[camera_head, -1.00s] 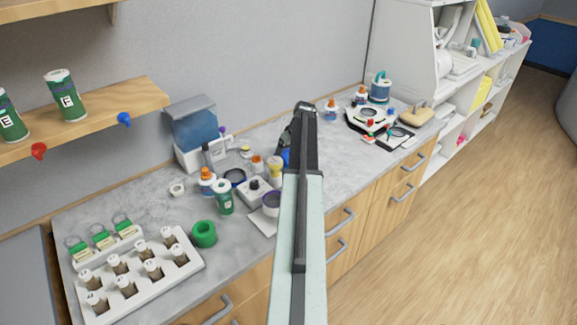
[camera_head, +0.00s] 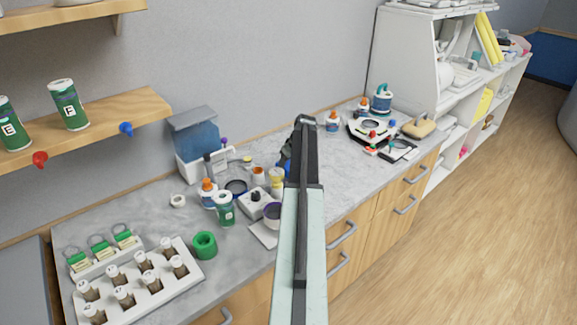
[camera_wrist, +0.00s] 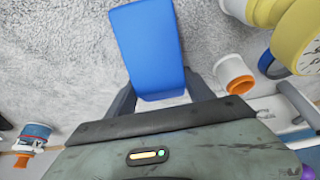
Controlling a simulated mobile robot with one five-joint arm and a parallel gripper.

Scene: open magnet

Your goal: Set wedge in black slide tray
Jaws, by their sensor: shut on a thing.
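A blue wedge (camera_wrist: 150,50) is held between the two fingers of my gripper (camera_wrist: 160,98) in the wrist view. Its broad smooth face shows, and it points away from my wrist over the pale speckled surface. In the head view my own arm mostly hides my gripper (camera_head: 297,150), and only a bit of the blue wedge (camera_head: 284,166) shows at its left. A flat black tray (camera_head: 411,155), likely the black slide tray, lies on the counter's right part, near the front edge. My gripper is left of it and apart from it.
A white device (camera_head: 356,133) with bottles stands behind the tray, and a tan pouch (camera_head: 420,127) lies to its right. Jars and a green ring (camera_head: 204,245) crowd the left counter. Bare grey counter (camera_head: 340,172) lies between my arm and the tray.

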